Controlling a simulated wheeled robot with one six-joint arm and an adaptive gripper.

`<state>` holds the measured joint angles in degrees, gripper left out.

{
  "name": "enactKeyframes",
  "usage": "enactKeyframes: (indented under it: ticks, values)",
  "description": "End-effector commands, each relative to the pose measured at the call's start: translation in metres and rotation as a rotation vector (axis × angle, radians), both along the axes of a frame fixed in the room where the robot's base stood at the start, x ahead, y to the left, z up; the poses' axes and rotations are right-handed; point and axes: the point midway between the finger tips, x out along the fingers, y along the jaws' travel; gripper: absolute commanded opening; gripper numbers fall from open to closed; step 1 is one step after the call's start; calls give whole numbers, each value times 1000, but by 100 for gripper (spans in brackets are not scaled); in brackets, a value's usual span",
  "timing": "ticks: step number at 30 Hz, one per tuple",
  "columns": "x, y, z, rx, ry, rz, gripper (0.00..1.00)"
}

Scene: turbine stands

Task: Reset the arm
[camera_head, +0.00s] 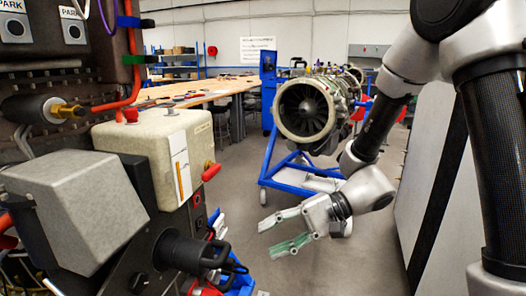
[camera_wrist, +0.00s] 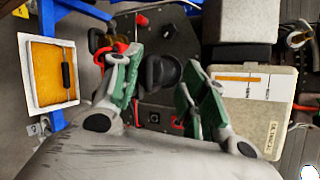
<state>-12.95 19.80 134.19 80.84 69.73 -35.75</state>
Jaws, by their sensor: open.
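My gripper (camera_head: 281,232) is open and empty in the head view, at the centre bottom, with its green-padded fingers spread and pointing left toward the nearby equipment panel. My arm comes down from the upper right to it. In the wrist view my gripper (camera_wrist: 154,95) shows its two fingers apart, with a black knob (camera_wrist: 160,71) of the equipment visible between and beyond them. Nothing is held. I cannot tell the exact gap between the fingertips and the panel.
The equipment panel with a beige box (camera_head: 150,150), a grey box (camera_head: 72,205) and a black handle (camera_head: 190,252) fills the left. A turbine (camera_head: 305,108) on a blue stand (camera_head: 285,176) stands behind my gripper. A wooden table (camera_head: 205,90) is farther back. Grey floor between is clear.

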Motion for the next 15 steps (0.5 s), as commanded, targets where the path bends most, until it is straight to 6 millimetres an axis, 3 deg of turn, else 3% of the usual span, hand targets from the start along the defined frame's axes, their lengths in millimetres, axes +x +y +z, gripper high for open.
enactKeyframes:
  ticks: [3,6,11,15]
  values:
    - [-38,-66,-3,-233,-2,134,43]
    - [-52,-134,0,-464,-68,199,43]
    - [-52,-232,23,-791,-255,210,43]
    - [-49,-298,60,-1010,-454,172,43]
